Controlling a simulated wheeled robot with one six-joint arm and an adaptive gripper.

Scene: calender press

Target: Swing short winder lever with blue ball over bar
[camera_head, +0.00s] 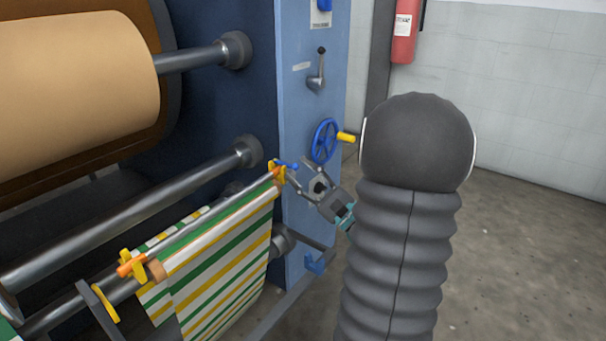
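A short lever with a blue ball (287,164) is at the right end of the striped fabric roll, beside a yellow-orange bracket (276,173). The bar (210,229) runs from this bracket down left to a second yellow bracket (131,264). My gripper (294,172) is at the lever's right, fingers pointing up left toward it. Its two fingers look spread, with a gap between them. The fingertips are very close to the blue part; I cannot tell whether they touch it. The lever's exact tilt is too small to read.
A blue handwheel (325,140) with a yellow handle stands close above my gripper. A grey lever (317,72) is higher on the blue machine frame (296,105). Steel rollers (140,208) lie left. A fire extinguisher (405,32) hangs behind. The floor at right is clear.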

